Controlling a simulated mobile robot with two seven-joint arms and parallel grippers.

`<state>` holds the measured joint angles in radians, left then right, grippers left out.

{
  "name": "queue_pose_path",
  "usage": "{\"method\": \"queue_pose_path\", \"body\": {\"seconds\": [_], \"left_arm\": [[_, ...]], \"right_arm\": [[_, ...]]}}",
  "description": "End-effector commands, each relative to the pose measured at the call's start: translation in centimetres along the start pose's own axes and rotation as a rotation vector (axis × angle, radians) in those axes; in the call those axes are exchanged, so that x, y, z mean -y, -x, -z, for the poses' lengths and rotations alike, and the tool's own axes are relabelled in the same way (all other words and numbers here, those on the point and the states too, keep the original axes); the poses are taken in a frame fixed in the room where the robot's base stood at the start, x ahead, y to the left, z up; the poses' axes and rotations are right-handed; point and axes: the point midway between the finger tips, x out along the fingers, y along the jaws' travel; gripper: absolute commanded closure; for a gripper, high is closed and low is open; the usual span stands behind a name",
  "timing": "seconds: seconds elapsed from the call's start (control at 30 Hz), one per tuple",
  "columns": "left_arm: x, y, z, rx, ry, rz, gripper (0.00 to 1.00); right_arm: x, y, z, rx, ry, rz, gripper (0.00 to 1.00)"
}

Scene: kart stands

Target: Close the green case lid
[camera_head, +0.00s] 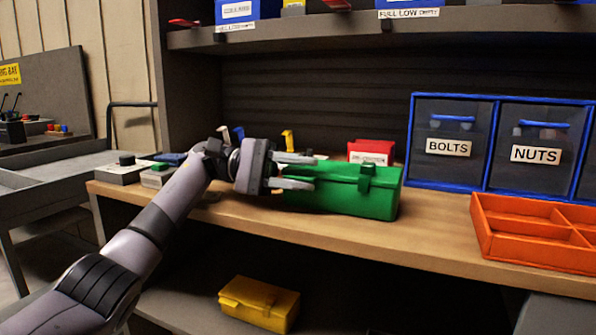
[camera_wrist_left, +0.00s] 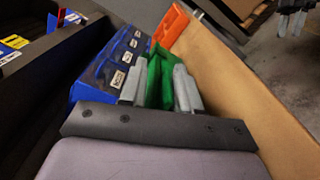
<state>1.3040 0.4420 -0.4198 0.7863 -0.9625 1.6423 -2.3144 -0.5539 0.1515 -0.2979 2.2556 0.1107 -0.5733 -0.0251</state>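The green case (camera_head: 345,198) sits on the wooden bench top, with a latch on its front near the right. Its lid (camera_head: 335,174) looks down on the body; I cannot tell whether it is fully shut. My left gripper (camera_head: 313,172) is at the case's left end, its fingers spread apart, one above the other. In the left wrist view the green case (camera_wrist_left: 158,72) shows between and beyond the fingers of the left gripper (camera_wrist_left: 160,78). Whether the fingers touch the case is unclear.
A red box (camera_head: 371,150) stands behind the case. Blue-framed bins (camera_head: 452,185) marked BOLTS and NUTS stand at the back right. An orange divided tray (camera_head: 535,254) sits at the right. A yellow case (camera_head: 260,302) is on the lower shelf. A shelf (camera_head: 300,36) overhangs the bench.

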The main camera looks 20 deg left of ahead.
Motion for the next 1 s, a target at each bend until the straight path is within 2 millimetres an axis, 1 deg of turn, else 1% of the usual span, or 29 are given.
{"method": "queue_pose_path", "body": {"seconds": [0.17, 0.27, 0.6, 0.8, 1.0], "left_arm": [[-0.2, 0.1, -0.1, 0.000, -0.005, -0.002, 0.68], [-0.3, 0.6, -0.1, -0.001, -0.006, -0.003, 0.68], [-0.4, 5.2, -0.2, -0.001, -0.002, -0.003, 0.68], [-0.2, 6.5, -0.1, -0.001, -0.003, -0.001, 0.68], [-0.2, 7.1, -0.1, 0.000, -0.004, -0.001, 0.68]], "right_arm": [[0.0, 0.0, 0.1, -0.001, -0.001, -0.002, 0.57], [-0.1, 0.1, 0.2, -0.002, 0.002, -0.005, 0.57], [-0.9, 0.7, 0.9, 0.002, 0.043, -0.041, 0.57], [-0.9, 1.1, 0.2, 0.022, 0.053, -0.051, 0.57], [-1.1, 1.1, -0.1, 0.030, 0.063, -0.057, 0.57]]}}
